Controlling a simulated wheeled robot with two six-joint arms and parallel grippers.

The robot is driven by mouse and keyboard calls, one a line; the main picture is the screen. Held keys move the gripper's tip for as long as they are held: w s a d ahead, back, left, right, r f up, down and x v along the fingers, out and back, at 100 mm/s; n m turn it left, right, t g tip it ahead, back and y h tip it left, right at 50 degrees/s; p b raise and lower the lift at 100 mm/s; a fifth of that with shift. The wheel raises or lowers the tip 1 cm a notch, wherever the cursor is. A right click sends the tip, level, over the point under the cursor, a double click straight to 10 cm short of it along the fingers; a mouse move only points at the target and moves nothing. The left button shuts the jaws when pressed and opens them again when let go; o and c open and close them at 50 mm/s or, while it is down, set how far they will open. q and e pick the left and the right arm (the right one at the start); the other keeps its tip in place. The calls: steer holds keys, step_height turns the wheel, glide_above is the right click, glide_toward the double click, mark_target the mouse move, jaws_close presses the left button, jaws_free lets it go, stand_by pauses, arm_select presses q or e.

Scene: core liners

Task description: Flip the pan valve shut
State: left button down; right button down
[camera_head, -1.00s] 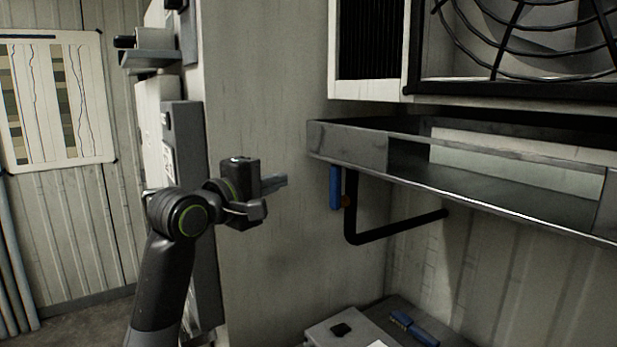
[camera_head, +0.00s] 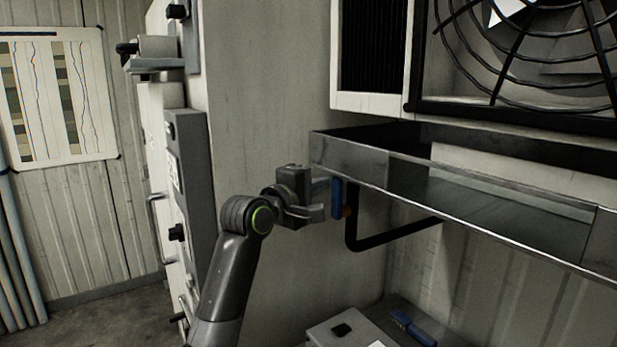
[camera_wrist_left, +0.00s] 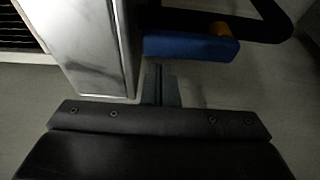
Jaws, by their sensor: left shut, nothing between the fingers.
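The pan valve has a blue handle (camera_head: 337,198) that hangs upright under the corner of the metal pan (camera_head: 350,161). An orange-brown pivot (camera_head: 347,212) joins it to the black drain pipe (camera_head: 395,237). The handle also shows in the left wrist view (camera_wrist_left: 188,46), with the orange pivot (camera_wrist_left: 220,29) at one end. My left gripper (camera_head: 322,198) is shut and empty, just left of the handle and below the pan's edge. In the left wrist view its closed fingertips (camera_wrist_left: 158,78) point at the handle; I cannot tell whether they touch. My right gripper is out of view.
The pan's wall (camera_wrist_left: 90,45) is close beside my left fingers. A fan guard (camera_head: 530,45) sits above the pan. A grey box (camera_head: 345,328) and a blue-handled item (camera_head: 413,327) are below. A grey cabinet (camera_head: 190,180) stands left of my arm.

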arm_select(q)
steer(key=shift+s+d, duration=0.2)
steer(key=shift+s, duration=0.15)
